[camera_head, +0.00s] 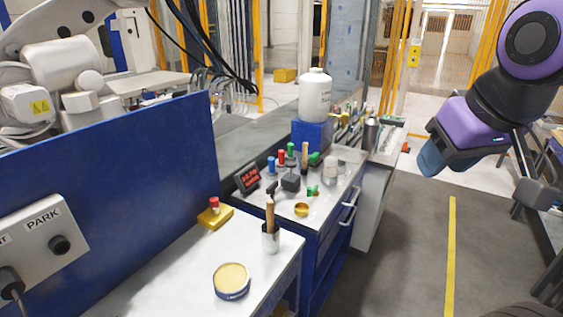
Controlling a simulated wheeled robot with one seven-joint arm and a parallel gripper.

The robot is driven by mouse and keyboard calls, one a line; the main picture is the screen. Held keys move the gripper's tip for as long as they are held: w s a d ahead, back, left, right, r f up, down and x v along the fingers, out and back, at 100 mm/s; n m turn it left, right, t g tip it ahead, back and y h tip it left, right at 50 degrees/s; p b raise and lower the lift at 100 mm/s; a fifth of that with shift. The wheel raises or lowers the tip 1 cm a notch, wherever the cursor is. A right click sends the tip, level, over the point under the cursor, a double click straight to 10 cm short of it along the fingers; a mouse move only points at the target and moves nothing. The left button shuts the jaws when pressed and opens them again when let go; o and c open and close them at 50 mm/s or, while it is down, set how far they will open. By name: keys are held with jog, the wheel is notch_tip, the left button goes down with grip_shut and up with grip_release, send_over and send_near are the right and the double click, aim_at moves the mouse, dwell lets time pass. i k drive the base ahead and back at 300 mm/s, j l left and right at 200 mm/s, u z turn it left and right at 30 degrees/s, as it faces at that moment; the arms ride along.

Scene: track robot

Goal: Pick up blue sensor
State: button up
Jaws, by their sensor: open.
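A small upright blue piece (271,164), which looks like the blue sensor, stands on the grey top of the blue cabinet. It is at the left end of a short row with a similar red piece (281,157) and green piece (291,149). My gripper (536,188) is at the far right, high over the floor and well apart from the cabinet. Its dark fingers are open, and I see nothing between them. Part of the gripper is cut off by the frame edge.
A black box with a red display (248,178) stands just in front of the row. A dark block (290,181), a yellow dish (301,209) and a white bottle (315,95) on a blue box are close by. A blue panel (120,200) rises at left. The floor (405,240) is clear.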

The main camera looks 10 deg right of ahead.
aim_at(271, 171)
jog(key=i+l+u, duration=0.1)
jog(key=u, duration=0.25)
jog(key=i+l+u, duration=0.1)
jog(key=u, duration=0.3)
jog(key=l+u, duration=0.35)
jog(key=i+l+u, duration=0.1)
jog(key=l, duration=0.5)
jog(key=i+l+u, duration=0.15)
jog(key=l, duration=0.45)
jog(key=i+l+u, duration=0.1)
jog(key=l, duration=0.5)
jog(key=i+l+u, duration=0.1)
jog(key=l, duration=0.5)
